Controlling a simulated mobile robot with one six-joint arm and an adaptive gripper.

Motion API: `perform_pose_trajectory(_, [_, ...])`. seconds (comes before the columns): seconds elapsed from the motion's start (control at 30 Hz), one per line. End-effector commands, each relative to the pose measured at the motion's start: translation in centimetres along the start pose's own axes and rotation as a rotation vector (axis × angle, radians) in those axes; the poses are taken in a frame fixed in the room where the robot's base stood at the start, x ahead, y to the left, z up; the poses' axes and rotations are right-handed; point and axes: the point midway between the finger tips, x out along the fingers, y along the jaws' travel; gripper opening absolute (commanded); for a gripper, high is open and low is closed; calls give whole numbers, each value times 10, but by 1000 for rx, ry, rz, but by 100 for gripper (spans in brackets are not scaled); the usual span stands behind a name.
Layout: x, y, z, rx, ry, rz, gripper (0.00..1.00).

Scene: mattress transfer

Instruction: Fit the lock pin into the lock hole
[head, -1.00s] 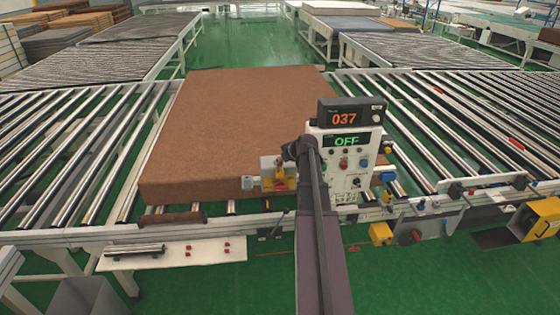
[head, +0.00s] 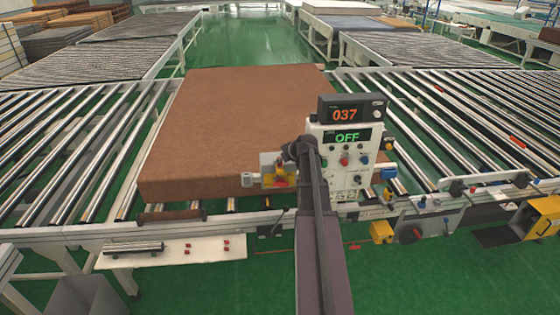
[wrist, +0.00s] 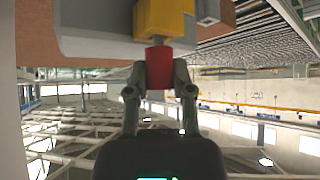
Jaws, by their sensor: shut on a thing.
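The lock pin's red end (wrist: 158,66) is between the two fingertips of my gripper (wrist: 157,78) in the wrist view. A short metal shank shows between the red end and a yellow block (wrist: 165,20). I cannot tell how deep the pin sits, and the lock hole is hidden. In the head view, the yellow block (head: 268,180) and red end (head: 281,182) are at the front edge of the brown mattress (head: 235,120). My gripper is mostly hidden by my arm there.
A control box (head: 347,150) reading OFF, with a 037 display (head: 352,107) on top, stands close right of my arm. Roller conveyors (head: 70,150) lie on both sides. A white shelf (head: 190,250) with red pieces is at front left.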

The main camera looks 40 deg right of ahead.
Motion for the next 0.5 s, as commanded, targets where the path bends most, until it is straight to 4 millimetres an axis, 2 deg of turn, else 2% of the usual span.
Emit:
perform_pose_trajectory(0.47, [6,0,6,0,0,0,0])
perform_pose_trajectory(0.5, [6,0,6,0,0,0,33])
